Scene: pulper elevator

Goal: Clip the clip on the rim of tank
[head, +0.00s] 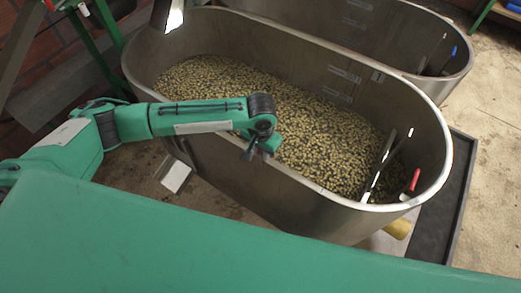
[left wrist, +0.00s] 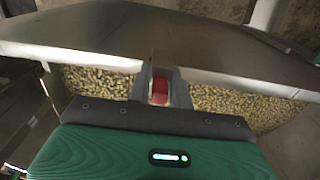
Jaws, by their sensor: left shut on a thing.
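The near tank (head: 330,200) is a long steel tub with a bright rounded rim, part filled with pale beans. My left gripper (head: 258,148) is over the near long side of this tank, low by the rim. In the left wrist view, my left gripper (left wrist: 160,88) is shut on a small red clip (left wrist: 160,92), of which only the red part shows between the fingers. The tank's rim (left wrist: 240,85) runs behind the fingers on both sides of the clip. I cannot tell whether the clip touches the rim. The clip is hidden in the head view. My right gripper is out of view.
A red-handled piece (head: 412,180) and pale strips (head: 378,165) are inside the tank's right end. A second steel tank (head: 430,45) stands behind, with a blue piece (head: 454,51) at its rim. A dark mat (head: 458,195) lies to the right, with open floor beyond.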

